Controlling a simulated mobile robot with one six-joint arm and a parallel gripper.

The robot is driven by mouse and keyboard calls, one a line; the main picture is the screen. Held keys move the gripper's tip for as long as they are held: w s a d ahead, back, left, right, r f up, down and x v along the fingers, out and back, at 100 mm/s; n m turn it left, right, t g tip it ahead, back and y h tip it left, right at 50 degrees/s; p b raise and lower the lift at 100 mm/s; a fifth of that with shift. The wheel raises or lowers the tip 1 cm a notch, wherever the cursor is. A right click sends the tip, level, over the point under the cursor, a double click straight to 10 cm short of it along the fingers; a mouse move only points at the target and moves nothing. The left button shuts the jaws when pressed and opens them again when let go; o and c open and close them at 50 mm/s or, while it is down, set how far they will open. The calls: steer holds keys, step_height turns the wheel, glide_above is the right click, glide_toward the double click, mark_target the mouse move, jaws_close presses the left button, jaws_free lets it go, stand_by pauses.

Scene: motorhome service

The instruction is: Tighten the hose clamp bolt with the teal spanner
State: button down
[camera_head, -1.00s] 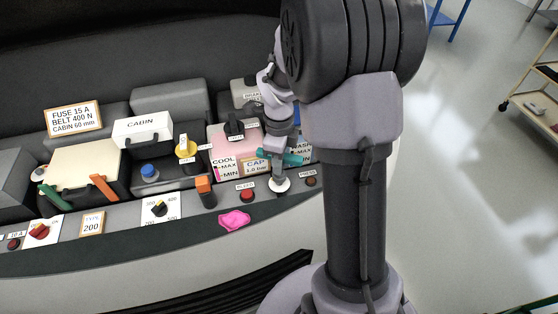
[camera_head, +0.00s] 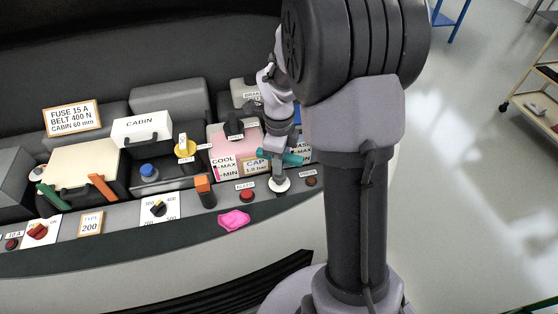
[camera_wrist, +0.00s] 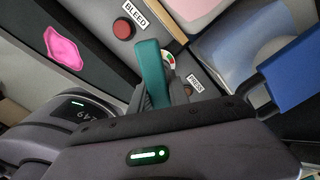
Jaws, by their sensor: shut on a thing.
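The teal spanner (camera_head: 293,160) is in my gripper (camera_head: 275,156), low over the right part of the console. In the wrist view a teal bar of the spanner (camera_wrist: 153,72) rises beyond the gripper body. My gripper is shut on it; the fingertips are mostly hidden by the gripper's own body. I cannot make out the hose clamp bolt in either view, nor whether the spanner touches it. A round dial gauge (camera_head: 280,185) sits just below the gripper; its coloured face is partly behind the spanner in the wrist view.
A red BLEED button (camera_head: 247,196) and a dark red PRESS button (camera_head: 311,181) flank the gauge. A pink tank (camera_head: 222,148) stands behind. A blue block (camera_wrist: 295,75) is close right.

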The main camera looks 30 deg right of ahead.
steer(key=shift+f+b, duration=0.9)
steer(key=shift+f, duration=0.15)
steer(key=shift+f, duration=0.1)
steer(key=shift+m+b, duration=0.8)
steer(key=shift+m, duration=0.4)
steer(key=shift+m+b, duration=0.7)
steer(key=shift+m, duration=0.5)
steer(key=shift+m+b, duration=0.4)
steer(key=shift+m, duration=0.2)
steer(key=shift+r+p, duration=1.2)
steer(key=shift+r, duration=0.6)
